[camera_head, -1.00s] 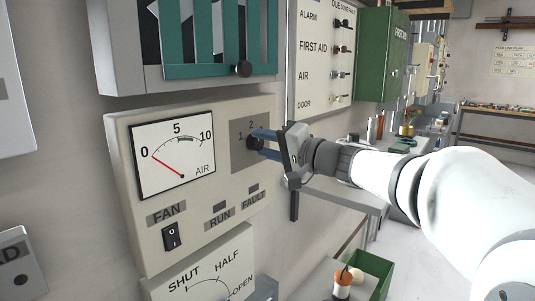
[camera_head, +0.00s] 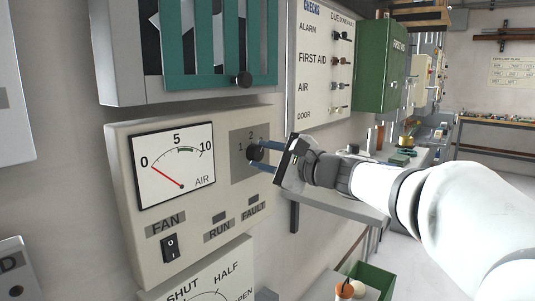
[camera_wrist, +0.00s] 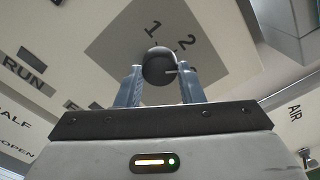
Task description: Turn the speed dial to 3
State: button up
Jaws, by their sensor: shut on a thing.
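The speed dial (camera_head: 254,152) is a small black knob on a grey plate (camera_head: 238,170), at the right of the cream fan panel. The marks 1 and 2 show around it; a third mark at its right is partly visible and hard to read. My gripper (camera_head: 262,149) is shut on the dial with its blue fingers, coming from the right. In the wrist view the dial (camera_wrist: 158,62) sits between both fingertips (camera_wrist: 159,72). A pale line on its face points to the right in that picture, away from the 1 and toward the side past the 2.
The AIR gauge (camera_head: 173,164) reads near 0. A black fan switch (camera_head: 170,247) and RUN and FAULT labels are below. A teal-barred box (camera_head: 205,45) with a black knob hangs above. A grey shelf (camera_head: 340,207) lies behind my wrist.

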jog(key=m+p, duration=0.2)
jog(key=m, duration=0.3)
jog(key=shift+a, duration=0.1)
jog(key=shift+f, duration=0.1)
dwell(0.6)
jog(key=o, duration=1)
jog(key=v, duration=0.8)
jog(key=shift+a, duration=0.1)
